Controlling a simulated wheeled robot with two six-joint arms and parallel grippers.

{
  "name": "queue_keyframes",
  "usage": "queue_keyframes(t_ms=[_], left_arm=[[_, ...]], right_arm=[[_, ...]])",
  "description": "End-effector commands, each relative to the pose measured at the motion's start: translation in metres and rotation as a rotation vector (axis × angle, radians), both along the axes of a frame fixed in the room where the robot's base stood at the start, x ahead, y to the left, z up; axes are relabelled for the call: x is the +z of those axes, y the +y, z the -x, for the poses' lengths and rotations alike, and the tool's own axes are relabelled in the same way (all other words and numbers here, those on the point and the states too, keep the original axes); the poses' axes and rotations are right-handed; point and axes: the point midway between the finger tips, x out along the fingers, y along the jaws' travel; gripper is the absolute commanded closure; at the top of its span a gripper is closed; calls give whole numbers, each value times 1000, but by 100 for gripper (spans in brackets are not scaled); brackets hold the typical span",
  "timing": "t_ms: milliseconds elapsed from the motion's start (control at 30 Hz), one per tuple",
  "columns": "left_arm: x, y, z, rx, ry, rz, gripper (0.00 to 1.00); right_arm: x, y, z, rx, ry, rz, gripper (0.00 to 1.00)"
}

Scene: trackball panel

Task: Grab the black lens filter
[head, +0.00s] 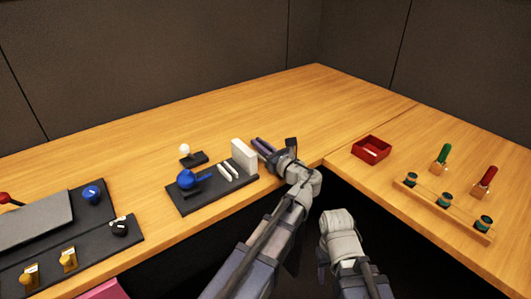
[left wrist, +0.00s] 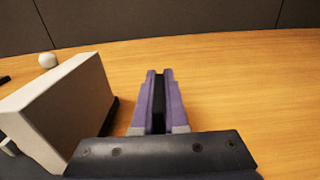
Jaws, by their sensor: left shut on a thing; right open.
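The black lens filter (left wrist: 158,105) shows in the left wrist view as a dark, narrow strip seen edge-on between the two purple fingers. My left gripper (left wrist: 159,76) is shut on it, over the wooden table. In the head view my left gripper (head: 262,147) is just right of the white upright block on the dark panel. The filter cannot be made out there. My right arm (head: 343,238) shows at the bottom middle of the head view, but its fingers are not visible.
The white block (head: 243,156) stands close left of my left gripper, on a panel with a blue trackball (head: 187,179). A red tray (head: 371,149) and a wooden rack (head: 440,207) are on the right. The table behind my gripper is clear.

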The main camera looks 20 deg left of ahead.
Motion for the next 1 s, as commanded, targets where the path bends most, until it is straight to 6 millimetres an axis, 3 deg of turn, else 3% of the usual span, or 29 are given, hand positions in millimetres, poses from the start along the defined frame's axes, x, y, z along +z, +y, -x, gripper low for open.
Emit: queue_keyframes(t_ms=[267, 467, 1000], left_arm=[[2, 0, 0, 0, 0, 0, 100], [14, 0, 0, 0, 0, 0, 100], [90, 0, 0, 0, 0, 0, 100]], right_arm=[[2, 0, 0, 0, 0, 0, 50], [14, 0, 0, 0, 0, 0, 50], [90, 0, 0, 0, 0, 0, 50]])
